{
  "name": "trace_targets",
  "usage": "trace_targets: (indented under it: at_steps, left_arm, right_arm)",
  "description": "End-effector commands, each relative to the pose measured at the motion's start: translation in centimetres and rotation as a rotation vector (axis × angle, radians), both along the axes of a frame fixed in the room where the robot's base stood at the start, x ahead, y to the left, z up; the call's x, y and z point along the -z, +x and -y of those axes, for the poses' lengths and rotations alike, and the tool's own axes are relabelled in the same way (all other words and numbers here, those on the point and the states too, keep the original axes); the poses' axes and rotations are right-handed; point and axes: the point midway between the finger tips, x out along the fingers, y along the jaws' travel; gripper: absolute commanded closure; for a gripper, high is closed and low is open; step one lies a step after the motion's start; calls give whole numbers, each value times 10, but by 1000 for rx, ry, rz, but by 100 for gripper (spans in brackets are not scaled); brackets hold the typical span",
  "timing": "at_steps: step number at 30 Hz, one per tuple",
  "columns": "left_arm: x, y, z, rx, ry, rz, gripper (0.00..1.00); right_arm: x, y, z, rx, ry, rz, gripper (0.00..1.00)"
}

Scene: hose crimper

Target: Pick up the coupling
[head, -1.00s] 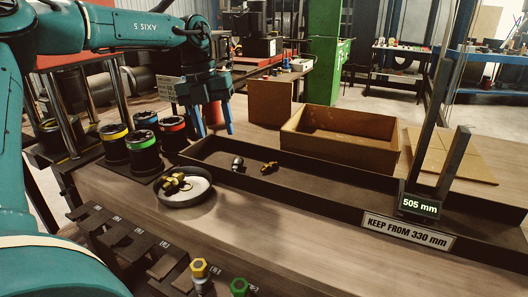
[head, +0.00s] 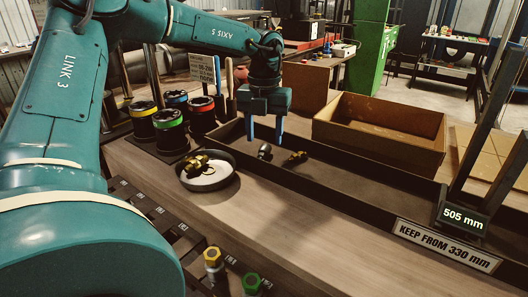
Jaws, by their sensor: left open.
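My left gripper (head: 265,135) is open and empty, fingers pointing down over the dark long trough (head: 345,192). Below its fingertips, a small grey metal fitting (head: 264,152) lies in the trough. A brass and black fitting (head: 297,157) lies just right of it. More brass fittings (head: 198,163) sit in a round dark dish (head: 228,174) with a pale bottom, left of the trough. I cannot tell which of these is the coupling. The gap between fingertips and grey fitting is hard to judge. My right gripper is not in view.
Black spools with yellow, green, blue and red rings (head: 170,131) stand left of the gripper. An open cardboard box (head: 378,140) is behind the trough. A 505 mm display (head: 464,217) and a sign (head: 446,244) stand at right. Yellow and green hex fittings (head: 213,257) are at the front.

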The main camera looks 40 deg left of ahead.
Motion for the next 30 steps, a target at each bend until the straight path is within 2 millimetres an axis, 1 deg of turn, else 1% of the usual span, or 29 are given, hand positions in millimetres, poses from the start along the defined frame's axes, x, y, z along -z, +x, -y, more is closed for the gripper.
trace_targets:
  at_steps: [1,3,6,9,15,30]
  left_arm:
    - [9,-1,-1,0,-2,-4,49]
    - [20,0,-1,0,-2,-4,49]
    - [31,0,-1,1,-2,-4,49]
    - [36,0,-1,1,-1,0,49]
    - [36,0,-1,0,-1,0,49]
    - [36,0,-1,0,0,0,90]
  right_arm:
    - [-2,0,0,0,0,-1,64]
    - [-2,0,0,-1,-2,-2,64]
    - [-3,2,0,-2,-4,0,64]
    - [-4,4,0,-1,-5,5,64]
    - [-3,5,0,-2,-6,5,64]
    - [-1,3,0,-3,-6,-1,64]
